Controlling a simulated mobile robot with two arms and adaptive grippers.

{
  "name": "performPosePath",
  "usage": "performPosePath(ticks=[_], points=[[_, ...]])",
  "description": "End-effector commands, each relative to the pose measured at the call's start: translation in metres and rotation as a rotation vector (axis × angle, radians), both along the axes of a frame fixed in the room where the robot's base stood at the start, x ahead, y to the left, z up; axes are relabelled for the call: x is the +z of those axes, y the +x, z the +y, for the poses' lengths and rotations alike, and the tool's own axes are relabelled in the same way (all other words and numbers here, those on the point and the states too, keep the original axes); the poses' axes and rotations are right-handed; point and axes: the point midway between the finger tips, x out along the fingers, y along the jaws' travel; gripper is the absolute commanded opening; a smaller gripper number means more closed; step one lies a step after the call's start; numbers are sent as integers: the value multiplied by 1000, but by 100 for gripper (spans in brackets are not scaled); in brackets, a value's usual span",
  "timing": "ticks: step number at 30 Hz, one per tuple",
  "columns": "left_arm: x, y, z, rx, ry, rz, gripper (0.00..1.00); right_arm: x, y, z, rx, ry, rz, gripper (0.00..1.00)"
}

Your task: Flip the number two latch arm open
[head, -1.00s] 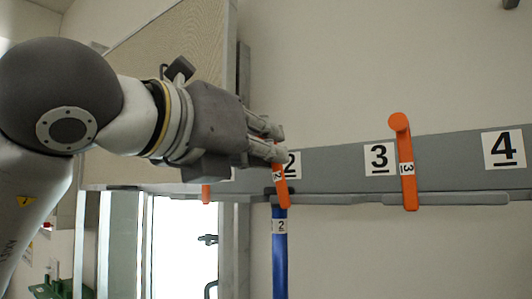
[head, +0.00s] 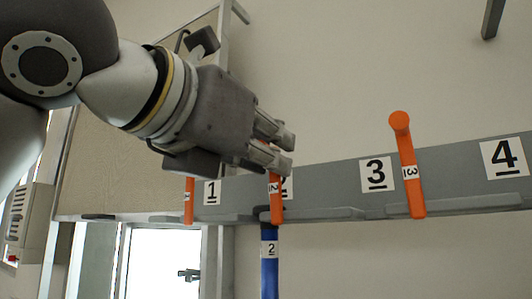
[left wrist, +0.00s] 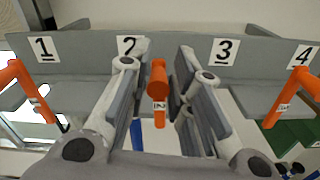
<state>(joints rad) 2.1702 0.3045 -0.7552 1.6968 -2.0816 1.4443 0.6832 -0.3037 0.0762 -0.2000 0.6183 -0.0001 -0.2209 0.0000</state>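The orange number two latch arm (head: 276,200) hangs on the grey rail in the head view, its upper end hidden behind my left gripper (head: 288,152). A blue rod (head: 269,262) marked 2 hangs below it. In the left wrist view, the orange number two latch arm (left wrist: 158,85) stands between the two parted fingers of my left gripper (left wrist: 158,110), with space visible on both sides. The fingers look open. Part of the blue rod (left wrist: 137,132) shows behind the left finger. My right gripper is in neither view.
The grey rail (head: 330,178) carries number plates. The orange number three latch arm (head: 408,165) stands to the right, and the number one latch arm (head: 189,202) to the left.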

Motion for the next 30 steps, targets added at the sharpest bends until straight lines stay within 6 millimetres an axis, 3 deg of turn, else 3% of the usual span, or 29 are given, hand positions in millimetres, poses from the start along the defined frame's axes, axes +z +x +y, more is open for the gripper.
performPosePath(ticks=[3,14,30], points=[[0,0,0,-1,-2,1,36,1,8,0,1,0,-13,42],[0,-5,2,-4,-4,1,36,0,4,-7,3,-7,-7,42],[0,-83,61,-3,-5,0,36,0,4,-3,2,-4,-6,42]])
